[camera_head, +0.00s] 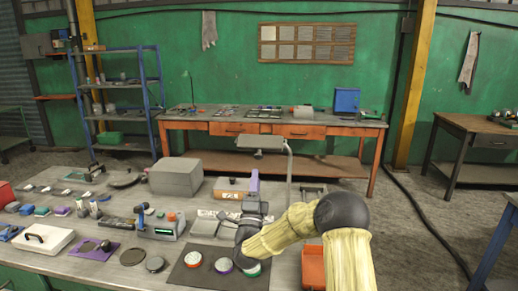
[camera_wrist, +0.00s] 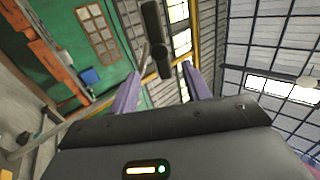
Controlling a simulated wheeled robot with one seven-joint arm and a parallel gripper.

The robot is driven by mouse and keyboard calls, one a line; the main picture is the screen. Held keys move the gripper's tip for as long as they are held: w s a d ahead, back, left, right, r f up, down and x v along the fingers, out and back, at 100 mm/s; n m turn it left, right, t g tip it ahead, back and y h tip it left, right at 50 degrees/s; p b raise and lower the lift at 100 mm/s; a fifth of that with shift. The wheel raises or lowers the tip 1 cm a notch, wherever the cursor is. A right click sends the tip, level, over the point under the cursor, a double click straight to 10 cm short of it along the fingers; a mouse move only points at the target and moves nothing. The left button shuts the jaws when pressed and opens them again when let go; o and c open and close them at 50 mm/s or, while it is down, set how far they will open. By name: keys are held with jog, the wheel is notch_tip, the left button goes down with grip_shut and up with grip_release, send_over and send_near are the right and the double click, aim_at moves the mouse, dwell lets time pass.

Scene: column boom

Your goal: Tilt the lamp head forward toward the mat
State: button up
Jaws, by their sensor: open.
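The grey, flat lamp head (camera_head: 262,142) sits atop a thin pale post (camera_head: 289,172) above the back of the near bench, and looks roughly level. The dark mat (camera_head: 180,274) lies at the bench's front with several round tins on it. My gripper (camera_head: 254,180) points up below the lamp head, with a gap between them; one purple finger shows. In the wrist view my gripper (camera_wrist: 160,72) has its two purple fingers spread apart and nothing held. A dark long shape, apparently the lamp head (camera_wrist: 153,28), stands beyond and between the fingertips.
A grey box (camera_head: 175,176) stands left of my gripper. A device with a green display (camera_head: 161,231) and several small items crowd the bench's left. An orange tray (camera_head: 313,266) is beside my forearm. The space above the bench around the lamp head looks free.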

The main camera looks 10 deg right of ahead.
aim_at(258, 158)
jog(key=p+x, duration=0.3)
jog(key=x, duration=0.8)
